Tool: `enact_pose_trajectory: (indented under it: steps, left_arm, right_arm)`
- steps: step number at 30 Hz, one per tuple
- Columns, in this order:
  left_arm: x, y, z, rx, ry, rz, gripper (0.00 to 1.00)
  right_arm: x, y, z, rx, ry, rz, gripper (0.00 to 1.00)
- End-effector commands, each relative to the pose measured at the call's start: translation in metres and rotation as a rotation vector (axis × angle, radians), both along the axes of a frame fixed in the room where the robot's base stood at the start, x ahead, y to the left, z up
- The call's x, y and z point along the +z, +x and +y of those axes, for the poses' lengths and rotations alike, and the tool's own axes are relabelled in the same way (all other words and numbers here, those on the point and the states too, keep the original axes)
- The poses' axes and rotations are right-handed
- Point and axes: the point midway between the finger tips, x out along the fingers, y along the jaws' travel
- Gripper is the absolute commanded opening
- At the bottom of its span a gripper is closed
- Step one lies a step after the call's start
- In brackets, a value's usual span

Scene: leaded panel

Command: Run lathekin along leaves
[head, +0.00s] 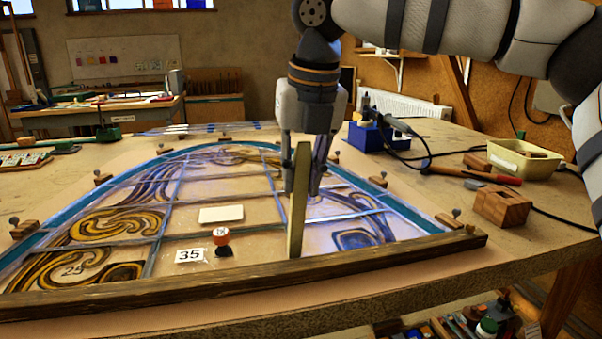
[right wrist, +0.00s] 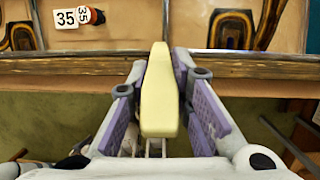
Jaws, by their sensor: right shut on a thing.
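The lathekin (head: 298,215) is a flat, pale yellow-green stick. My right gripper (head: 303,185) is shut on it and holds it nearly upright, tip down, over the front right part of the leaded panel. Its lower end is close to the front wooden batten (head: 240,272); I cannot tell whether it touches the panel. In the right wrist view the lathekin (right wrist: 159,85) lies between the purple finger pads. The leaves belong to the grey lead strips (head: 169,205) between the painted glass pieces; their edges are too small to make out. My left gripper is not in view.
On the panel lie a number 35 card (head: 190,255), an orange-topped pot (head: 221,237) and a white block (head: 221,214). Wooden blocks with pins line the panel's edge. At right are a wood block (head: 501,206), a red-handled tool (head: 492,178) and a cream tub (head: 523,160).

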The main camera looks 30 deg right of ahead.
Motion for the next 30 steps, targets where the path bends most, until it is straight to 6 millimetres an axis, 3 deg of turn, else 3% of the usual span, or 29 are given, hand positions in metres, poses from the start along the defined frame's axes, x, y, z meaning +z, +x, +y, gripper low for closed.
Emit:
enact_pose_trajectory:
  steps: [30]
  left_arm:
    - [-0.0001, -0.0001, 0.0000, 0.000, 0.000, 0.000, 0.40]
  right_arm:
    - [-0.0071, 0.0008, 0.0022, 0.000, -0.001, 0.000, 0.00]
